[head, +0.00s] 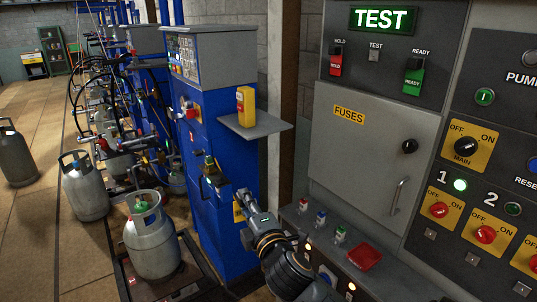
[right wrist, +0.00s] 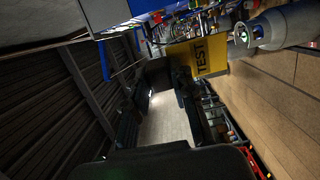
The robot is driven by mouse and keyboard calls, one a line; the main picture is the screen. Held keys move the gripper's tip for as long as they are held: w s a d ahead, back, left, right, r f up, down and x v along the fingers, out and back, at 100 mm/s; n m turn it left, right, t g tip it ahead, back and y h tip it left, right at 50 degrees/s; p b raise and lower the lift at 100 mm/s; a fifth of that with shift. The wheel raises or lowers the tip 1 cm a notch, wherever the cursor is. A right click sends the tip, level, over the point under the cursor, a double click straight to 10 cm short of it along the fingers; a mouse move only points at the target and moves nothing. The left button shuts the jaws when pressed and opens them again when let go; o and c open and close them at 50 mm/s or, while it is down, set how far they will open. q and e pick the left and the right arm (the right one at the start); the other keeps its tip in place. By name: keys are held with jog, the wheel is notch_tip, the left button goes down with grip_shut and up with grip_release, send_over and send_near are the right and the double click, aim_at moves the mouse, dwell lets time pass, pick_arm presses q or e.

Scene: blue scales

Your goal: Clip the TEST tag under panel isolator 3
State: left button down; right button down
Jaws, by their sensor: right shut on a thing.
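My right gripper (head: 243,200) is shut on the yellow TEST tag (right wrist: 200,58), which fills the upper middle of the right wrist view with its lettering turned sideways. In the head view a small part of the tag (head: 238,212) shows beside the fingertips, in front of the blue cabinet. Isolator 3 (head: 531,262) is cut off at the right edge of the head view, with a small grey square (head: 522,288) below it. The gripper and tag are well to the left of it. My left gripper is not in view.
Isolators 1 (head: 439,210) and 2 (head: 486,235) have red knobs. A grey FUSES door (head: 370,160) with a handle stands out left of them. A ledge below holds a red pad (head: 365,257) and small coloured items. A grey shelf (head: 258,125) juts from the blue cabinet (head: 222,240).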

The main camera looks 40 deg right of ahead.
jog(key=s+a+f+n+y, duration=0.1)
jog(key=s+a+f+y, duration=0.1)
jog(key=s+a+f, duration=0.2)
jog(key=s+a+f+n+y, duration=0.2)
jog(key=s+a+f, duration=0.3)
jog(key=s+a, duration=0.5)
jog(key=shift+a+n+t+y, duration=0.3)
jog(key=shift+a+t+y, duration=0.1)
jog(key=shift+a+y, duration=0.55)
jog(key=shift+s, duration=0.1)
